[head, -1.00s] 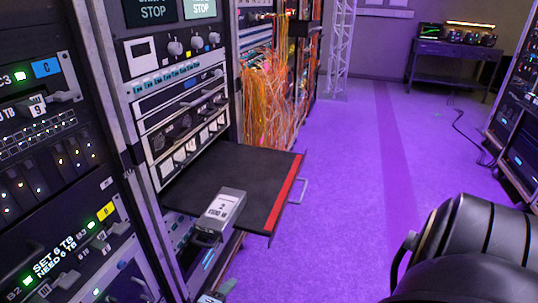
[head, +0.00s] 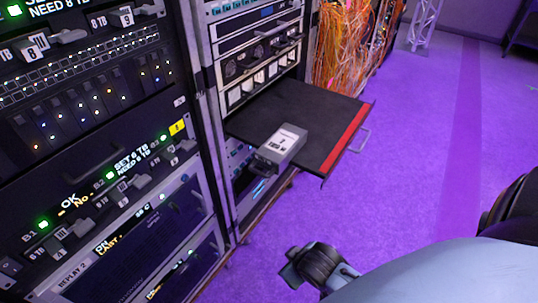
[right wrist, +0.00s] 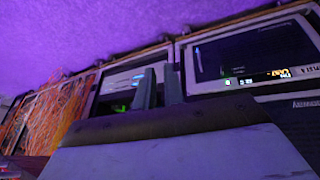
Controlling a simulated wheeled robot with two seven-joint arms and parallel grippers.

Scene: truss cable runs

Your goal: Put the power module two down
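The power module, a small grey box (head: 280,147) with a white label on top, lies on the black pull-out shelf (head: 310,112) in the head view. It sits at the shelf's near edge and seems to stick out slightly over it; nothing grips it. The label looks like it carries a 2, too small to read surely. My right gripper shows in the right wrist view (right wrist: 159,88): two grey fingers with a narrow gap, nothing between them. My right wrist (head: 320,265) is low in the head view, below and apart from the module. My left gripper is not in view.
Equipment racks (head: 90,130) with lit displays, drives and levers fill the left. The shelf has a red front strip (head: 345,135) and a metal handle (head: 360,140). Orange cables (head: 345,45) hang behind it.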

